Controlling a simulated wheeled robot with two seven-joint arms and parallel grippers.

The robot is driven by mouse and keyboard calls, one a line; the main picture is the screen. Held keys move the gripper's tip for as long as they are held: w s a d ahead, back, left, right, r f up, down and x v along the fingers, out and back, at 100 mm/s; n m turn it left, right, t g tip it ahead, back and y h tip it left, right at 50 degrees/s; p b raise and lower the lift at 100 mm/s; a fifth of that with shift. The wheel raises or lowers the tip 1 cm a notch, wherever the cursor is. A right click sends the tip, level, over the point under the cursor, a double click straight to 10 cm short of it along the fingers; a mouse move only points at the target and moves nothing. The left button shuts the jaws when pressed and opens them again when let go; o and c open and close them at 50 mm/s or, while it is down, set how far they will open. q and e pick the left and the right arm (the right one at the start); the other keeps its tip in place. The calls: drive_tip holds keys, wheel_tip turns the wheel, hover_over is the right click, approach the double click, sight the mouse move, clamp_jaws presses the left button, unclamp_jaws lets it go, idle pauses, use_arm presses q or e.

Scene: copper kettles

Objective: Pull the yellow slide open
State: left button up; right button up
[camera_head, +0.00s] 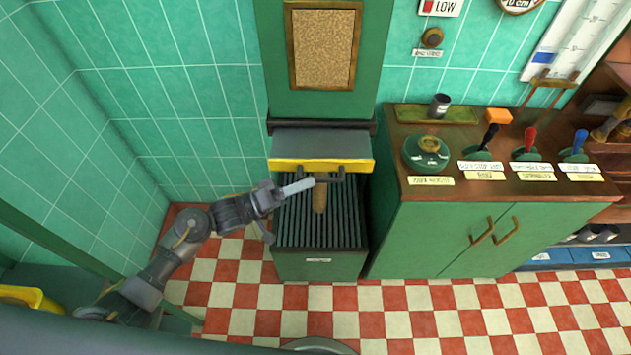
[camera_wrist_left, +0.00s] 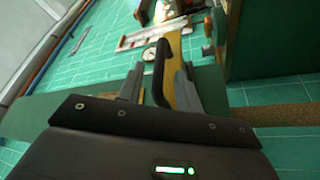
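The yellow slide (camera_head: 345,165) is a yellow-fronted bar below a grey hood on the green machine, with a dark handle (camera_head: 338,176) on its front. In the left wrist view the yellow slide (camera_wrist_left: 172,62) and its dark handle (camera_wrist_left: 159,78) show between the fingers. My left gripper (camera_head: 292,208) is open in front of the slide, reaching in from the left. In the left wrist view, the left gripper's (camera_wrist_left: 160,88) fingers stand apart on either side of the handle. I cannot tell whether they touch it. My right gripper is not in view.
Below the slide is a green bin with a dark slatted top (camera_head: 345,225) and a brown cylinder (camera_head: 320,197) over it. A green cabinet (camera_head: 440,240) with a wooden counter stands at the right.

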use_arm(q)
drive_tip(key=b+v, duration=0.1)
drive_tip(key=v, duration=0.6)
drive_tip(key=shift+b, duration=0.35)
